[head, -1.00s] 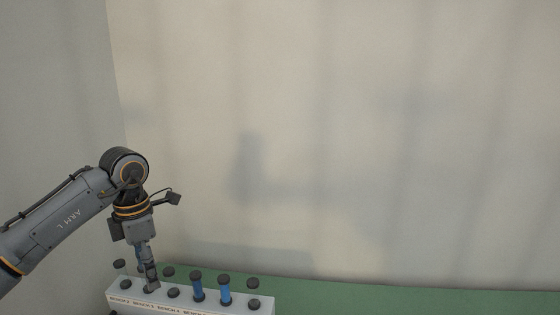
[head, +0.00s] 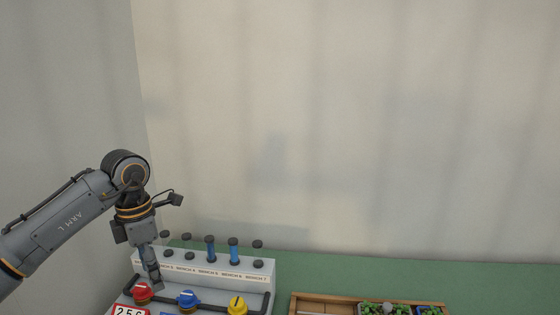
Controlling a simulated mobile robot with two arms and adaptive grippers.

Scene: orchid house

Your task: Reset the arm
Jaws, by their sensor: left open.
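My left arm (head: 62,228) comes in from the left edge and bends down at the elbow. My left gripper (head: 155,283) is open and points down, in front of the left part of a grey bench panel. Its fingertips show just beside a red knob (head: 143,291) and partly overlap the panel; I cannot tell whether they touch it. I see nothing held in the fingers. My right gripper is not in view.
The panel (head: 262,268) also carries a blue knob (head: 188,299), a yellow knob (head: 237,306), a dark rail and black-capped tubes, two with blue in them. A wooden tray (head: 300,304) with small green plants stands right on the green bench top (head: 350,276). A bare wall rises behind.

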